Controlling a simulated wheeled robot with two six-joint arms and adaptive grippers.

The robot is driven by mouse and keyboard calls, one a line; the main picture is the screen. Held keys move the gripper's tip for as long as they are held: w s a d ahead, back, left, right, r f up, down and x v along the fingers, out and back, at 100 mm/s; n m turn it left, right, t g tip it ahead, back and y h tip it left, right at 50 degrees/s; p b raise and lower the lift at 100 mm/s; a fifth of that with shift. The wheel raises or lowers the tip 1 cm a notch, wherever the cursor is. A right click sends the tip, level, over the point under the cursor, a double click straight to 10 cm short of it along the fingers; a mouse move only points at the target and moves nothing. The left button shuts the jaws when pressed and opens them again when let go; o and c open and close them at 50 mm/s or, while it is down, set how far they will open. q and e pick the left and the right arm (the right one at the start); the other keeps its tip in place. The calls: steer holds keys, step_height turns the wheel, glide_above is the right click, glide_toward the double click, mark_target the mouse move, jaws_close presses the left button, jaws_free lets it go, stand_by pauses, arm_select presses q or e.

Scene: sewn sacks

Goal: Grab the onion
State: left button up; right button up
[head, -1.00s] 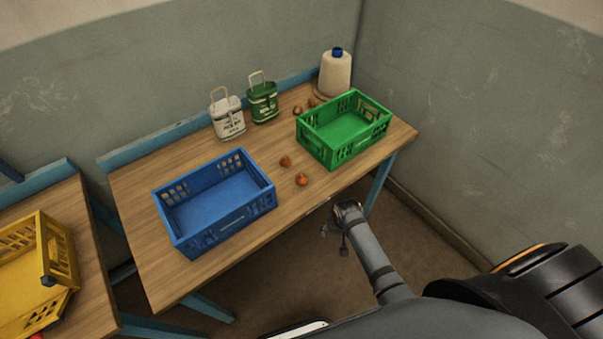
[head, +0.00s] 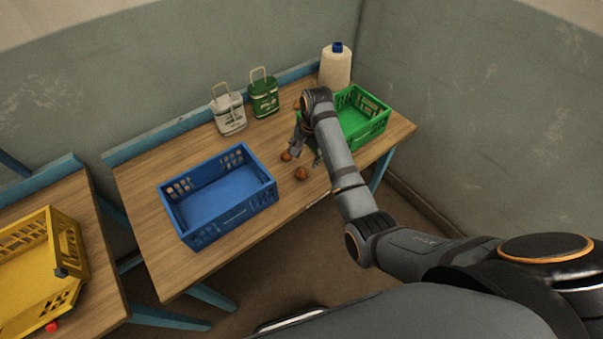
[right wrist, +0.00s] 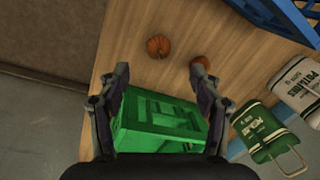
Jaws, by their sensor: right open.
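Two brown onions sit on the wooden table between the two crates: one nearer the front edge (head: 301,174) and one farther back (head: 286,156). In the right wrist view, the front onion (right wrist: 159,46) lies beyond the gap between my fingers. The back onion (right wrist: 201,61) shows just past the right-hand fingertip; I cannot tell if they touch. Another onion (head: 297,105) lies farther back, partly hidden by my arm. My right gripper (head: 308,150) is open and empty above the table, beside the green crate and close to the onions. My left gripper is not in view.
A green crate (head: 372,130) stands right, partly behind my right arm, and a blue crate (head: 224,222) left. A white sack (head: 229,115), a green sack (head: 264,98) and a blue-capped bottle (head: 335,68) stand at the back. A yellow crate (head: 38,285) is on another table.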

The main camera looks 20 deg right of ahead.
mark_target(302, 171)
steer(key=f, duration=0.5)
steer(key=shift+w+a+f, duration=0.15)
steer(key=shift+w+a, duration=0.05)
steer(key=shift+w+f+p, duration=0.25)
steer(key=shift+f+p, duration=0.05)
steer(key=shift+f, duration=1.05)
steer(key=shift+w+f+p, duration=0.25)
steer(key=shift+f, duration=1.05)
steer(key=c, duration=1.1)
